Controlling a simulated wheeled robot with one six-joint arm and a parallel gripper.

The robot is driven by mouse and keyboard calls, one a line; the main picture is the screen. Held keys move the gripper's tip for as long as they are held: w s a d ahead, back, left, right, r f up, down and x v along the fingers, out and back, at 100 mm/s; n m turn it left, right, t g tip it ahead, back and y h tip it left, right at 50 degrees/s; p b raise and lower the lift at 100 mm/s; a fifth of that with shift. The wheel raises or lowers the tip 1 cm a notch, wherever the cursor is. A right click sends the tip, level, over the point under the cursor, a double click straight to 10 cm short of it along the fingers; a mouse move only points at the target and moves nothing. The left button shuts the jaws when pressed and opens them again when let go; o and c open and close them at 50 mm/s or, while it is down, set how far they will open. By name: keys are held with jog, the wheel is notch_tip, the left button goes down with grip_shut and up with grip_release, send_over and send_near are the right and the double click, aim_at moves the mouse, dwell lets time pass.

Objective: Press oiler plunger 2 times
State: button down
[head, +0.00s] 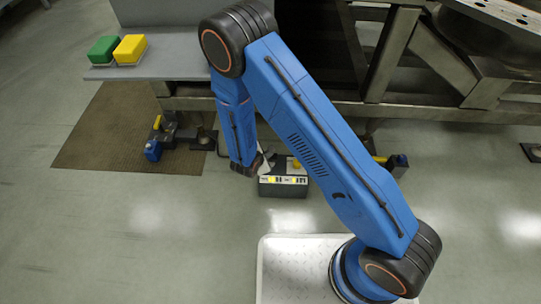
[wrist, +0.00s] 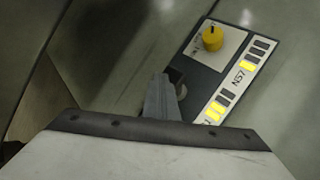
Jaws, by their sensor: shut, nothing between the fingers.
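The oiler appears to be a dark grey box on the floor (head: 283,189), partly hidden behind my forearm. In the wrist view the box (wrist: 194,55) shows a round yellow knob (wrist: 213,39) on a white plate, and a white label strip with yellow and dark bars. My gripper (wrist: 163,88) is shut and empty, pointing at the box's near edge. A dark round part (wrist: 177,80), perhaps the plunger, shows just beside the fingertips and is partly hidden by them. I cannot tell whether they touch. In the head view my gripper (head: 264,170) is at the box's left end.
A steel frame (head: 350,108) stands behind the box. A grey shelf with a green block (head: 102,50) and a yellow block (head: 130,49) is at upper left. The floor at left front is clear.

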jog(key=shift+d+f, duration=0.2)
jog(key=shift+f, duration=0.45)
dwell(0.7)
jog(key=shift+w+r, duration=0.1)
jog(key=shift+r, duration=0.05)
dwell(0.4)
jog(key=shift+w+a+r, duration=0.1)
jog(key=shift+w+r, duration=0.05)
jog(key=shift+r, duration=0.45)
jog(key=shift+w+r, duration=0.1)
jog(key=shift+r, duration=0.65)
jog(key=shift+s, duration=0.15)
jog(key=shift+s+r, duration=0.1)
jog(key=shift+r, duration=2.35)
jog(key=shift+s, duration=0.1)
